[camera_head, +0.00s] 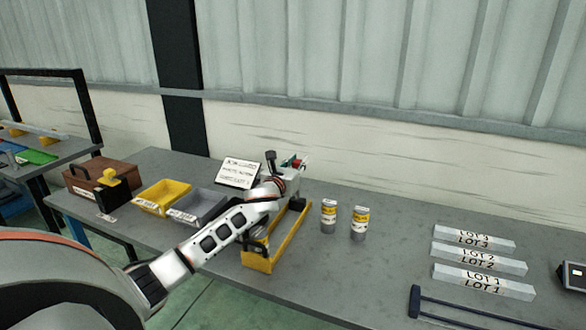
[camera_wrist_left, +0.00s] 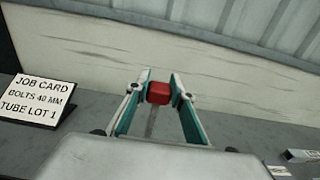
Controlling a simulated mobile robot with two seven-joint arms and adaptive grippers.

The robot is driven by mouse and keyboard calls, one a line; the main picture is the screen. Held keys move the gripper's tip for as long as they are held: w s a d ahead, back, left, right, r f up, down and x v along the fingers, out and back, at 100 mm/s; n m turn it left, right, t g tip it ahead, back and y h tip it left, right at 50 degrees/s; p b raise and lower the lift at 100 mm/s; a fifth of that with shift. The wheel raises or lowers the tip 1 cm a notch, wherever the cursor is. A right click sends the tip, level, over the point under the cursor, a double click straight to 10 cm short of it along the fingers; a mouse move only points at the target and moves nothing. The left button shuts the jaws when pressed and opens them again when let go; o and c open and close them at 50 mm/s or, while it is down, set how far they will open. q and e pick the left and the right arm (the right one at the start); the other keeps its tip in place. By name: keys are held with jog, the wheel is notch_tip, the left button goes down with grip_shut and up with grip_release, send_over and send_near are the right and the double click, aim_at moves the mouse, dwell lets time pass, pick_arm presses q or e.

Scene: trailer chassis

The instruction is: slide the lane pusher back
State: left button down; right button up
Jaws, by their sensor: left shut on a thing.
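My left gripper (camera_head: 294,162) reaches over the yellow-sided lane rack (camera_head: 262,263) to its far end. Its green-edged fingers are shut on a small red block (camera_wrist_left: 159,93), which looks like the handle of the lane pusher. In the left wrist view the block sits between the fingertips (camera_wrist_left: 159,90), with a thin grey bar below it. In the head view only a bit of red shows at the fingertips. My arm covers much of the rack and whatever lies in its lane. My right gripper does not show.
Two cans with yellow labels (camera_head: 328,216) stand right of the rack. A job card (camera_head: 238,173), a grey bin (camera_head: 202,206) and a yellow bin (camera_head: 162,196) are to the left.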

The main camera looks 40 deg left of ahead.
pick_arm(q)
jog(key=shift+w+a, duration=0.15)
jog(key=shift+w, duration=0.25)
jog(key=shift+r, duration=0.1)
jog(key=c, duration=2.1)
grip_release()
jog(key=shift+r, duration=0.1)
jog(key=o, duration=0.4)
jog(key=shift+w, duration=0.15)
jog(key=shift+w+f, duration=0.1)
jog(key=shift+f, duration=0.1)
jog(key=v, duration=1.2)
jog(key=shift+r, duration=0.1)
